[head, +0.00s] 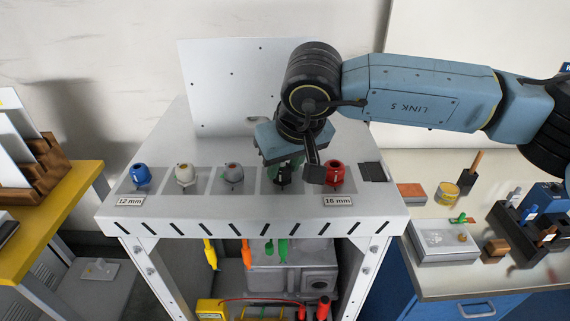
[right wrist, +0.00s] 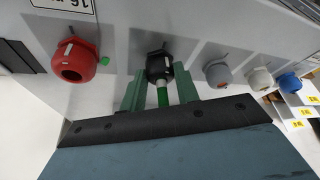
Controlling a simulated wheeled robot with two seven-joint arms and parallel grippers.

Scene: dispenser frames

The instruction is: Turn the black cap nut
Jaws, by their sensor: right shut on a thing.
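The black cap nut (head: 282,183) is on the grey dispenser frame (head: 250,218), between the grey and red nuts. It is partly hidden by my right gripper (head: 291,163) in the head view. In the right wrist view the black cap nut (right wrist: 158,64) lies at the tips of the green fingers of my right gripper (right wrist: 160,82), one finger on each side. The gripper is shut on it. A bright green rod (right wrist: 163,97) shows between the fingers, below the nut. My left gripper is not in view.
A red nut (head: 334,174) stands close to the right of the black one. A grey nut (head: 232,174), a beige nut (head: 185,175) and a blue nut (head: 140,176) stand to the left. Coloured tools hang under the frame. A side bench (head: 440,275) with small items is at right.

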